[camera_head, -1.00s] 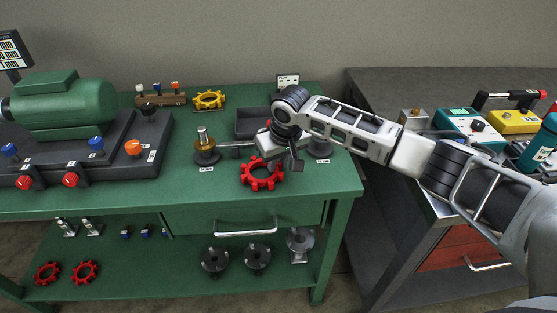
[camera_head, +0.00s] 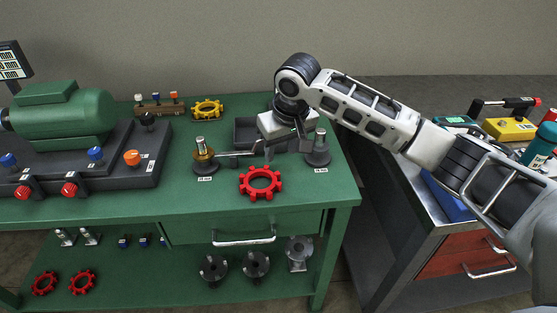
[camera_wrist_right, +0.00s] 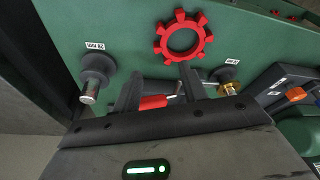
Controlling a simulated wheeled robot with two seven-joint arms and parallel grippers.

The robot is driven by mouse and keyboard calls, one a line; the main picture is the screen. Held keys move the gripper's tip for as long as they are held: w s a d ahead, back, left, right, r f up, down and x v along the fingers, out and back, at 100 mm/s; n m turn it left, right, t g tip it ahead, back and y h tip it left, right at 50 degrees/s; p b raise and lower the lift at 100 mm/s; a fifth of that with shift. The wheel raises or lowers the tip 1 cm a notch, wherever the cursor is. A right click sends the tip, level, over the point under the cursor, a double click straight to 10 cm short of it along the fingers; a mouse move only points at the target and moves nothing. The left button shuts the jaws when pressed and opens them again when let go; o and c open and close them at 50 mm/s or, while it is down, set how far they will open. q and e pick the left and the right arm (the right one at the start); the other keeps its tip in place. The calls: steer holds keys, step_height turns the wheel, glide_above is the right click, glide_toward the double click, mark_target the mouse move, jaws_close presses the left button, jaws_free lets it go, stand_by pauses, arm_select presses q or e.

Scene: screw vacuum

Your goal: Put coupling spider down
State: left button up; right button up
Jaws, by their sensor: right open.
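The red coupling spider (camera_head: 260,194) lies flat on the green bench top near its front edge. It also shows in the right wrist view (camera_wrist_right: 183,56), beyond the fingertips and apart from them. My right gripper (camera_head: 285,146) is open and raised above the bench, behind the spider. In the right wrist view its two fingers (camera_wrist_right: 160,88) stand apart with no spider between them. My left gripper is not in view.
Two labelled posts stand either side of the gripper: a brass-based one (camera_head: 204,160) and a grey one (camera_head: 318,150). A dark tray (camera_head: 246,130) and a yellow spider (camera_head: 207,107) lie behind. A green motor (camera_head: 62,112) stands left. More red spiders (camera_head: 82,292) lie on the lower shelf.

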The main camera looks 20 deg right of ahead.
steer(key=shift+v, duration=1.45)
steer(key=s+a+f+n+y, duration=0.2)
steer(key=s+a+f+n, duration=0.1)
steer(key=s+a+f, duration=0.75)
steer(key=s+d+f+m+h, duration=0.15)
steer(key=s+d, duration=0.35)
steer(key=s, duration=0.5)
steer(key=s+d+f+m+h, duration=0.1)
steer(key=s+d+f, duration=0.3)
steer(key=s, duration=0.5)
steer(key=w+a+f+t+y, duration=0.3)
steer(key=w+a+f+t, duration=0.2)
steer(key=w+t, duration=0.1)
steer(key=shift+w+n+t, duration=0.25)
steer(key=shift+n+t, duration=0.1)
steer(key=shift+t, duration=0.35)
